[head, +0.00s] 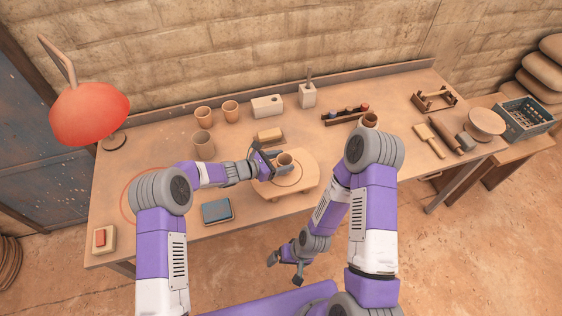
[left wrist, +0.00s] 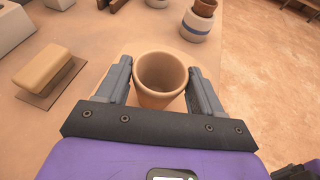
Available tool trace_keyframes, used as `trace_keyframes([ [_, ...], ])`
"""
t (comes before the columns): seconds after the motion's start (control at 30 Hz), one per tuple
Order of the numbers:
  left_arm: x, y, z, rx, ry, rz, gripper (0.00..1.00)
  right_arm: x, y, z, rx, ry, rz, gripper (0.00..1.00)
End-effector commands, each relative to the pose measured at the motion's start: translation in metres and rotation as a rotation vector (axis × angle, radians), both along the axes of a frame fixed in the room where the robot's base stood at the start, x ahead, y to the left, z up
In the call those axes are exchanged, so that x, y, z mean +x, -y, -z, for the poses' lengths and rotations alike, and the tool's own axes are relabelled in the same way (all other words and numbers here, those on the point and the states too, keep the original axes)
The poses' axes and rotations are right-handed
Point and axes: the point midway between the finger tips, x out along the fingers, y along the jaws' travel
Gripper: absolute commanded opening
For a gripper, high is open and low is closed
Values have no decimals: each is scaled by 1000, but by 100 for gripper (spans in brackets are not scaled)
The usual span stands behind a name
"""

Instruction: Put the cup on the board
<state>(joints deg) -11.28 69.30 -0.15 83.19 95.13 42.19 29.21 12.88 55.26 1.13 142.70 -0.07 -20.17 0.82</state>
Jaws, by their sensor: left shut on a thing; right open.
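The small brown clay cup (head: 286,160) is between the fingers of my left gripper (head: 270,164), which is shut on it. The cup looks upright, and its open mouth faces up in the left wrist view (left wrist: 161,76). The pale wooden board (head: 307,181), with a ring marked on top, is directly below the cup in the head view. I cannot tell whether the cup's base touches the board. My right gripper (head: 285,269) is open and empty, low in front of the table and well away from the board.
Several other cups (head: 203,145) stand at the back left. A tan block (head: 268,136) lies behind the board, and a blue-grey box (head: 217,211) sits to its left. A tool rack (head: 345,115) is at the back right. A red lamp (head: 90,113) stands at the left.

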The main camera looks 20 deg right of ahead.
Motion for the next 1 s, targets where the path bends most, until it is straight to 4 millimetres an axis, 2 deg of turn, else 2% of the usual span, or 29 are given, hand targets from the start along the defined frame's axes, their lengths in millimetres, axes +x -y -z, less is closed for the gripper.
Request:
trace_keyframes([
  [0.17,0,0,4,0,-1,0,34,0,0,4,0,0,0,100],
  [0.2,0,0,5,1,-1,0,68,0,0,5,0,0,0,100],
  [0.37,0,0,3,1,-1,0,92,0,0,4,0,0,0,100],
  [0.77,-1,0,-3,1,-1,1,92,0,0,-3,0,0,0,100],
  [1.0,-11,-46,-18,1,-1,-6,92,0,0,-4,0,0,0,100],
])
